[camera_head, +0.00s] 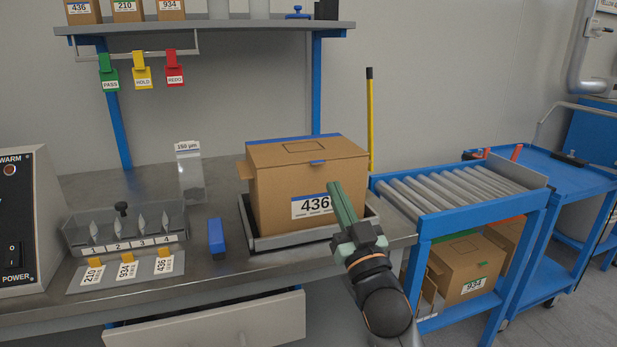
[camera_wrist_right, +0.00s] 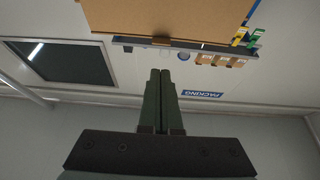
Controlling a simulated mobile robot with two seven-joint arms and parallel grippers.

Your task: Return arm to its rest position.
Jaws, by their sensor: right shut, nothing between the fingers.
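My right gripper (camera_head: 340,203) is in front of the cardboard box labelled 436 (camera_head: 280,190), overlapping its right front in the head view. Its green fingers point up and slightly left. In the right wrist view the two fingers (camera_wrist_right: 161,88) lie together, shut with nothing between them. The box stands upright on a grey tray (camera_head: 305,237) on the metal bench. I cannot tell whether the fingers touch the box. My left gripper is in neither view.
A blue-framed roller conveyor (camera_head: 455,190) stands right of the bench, with a box labelled 934 (camera_head: 467,272) beneath it. A blue block (camera_head: 216,237) and a slotted rack (camera_head: 125,230) are on the bench. A shelf (camera_head: 210,27) hangs above. A drawer (camera_head: 205,322) sticks out below.

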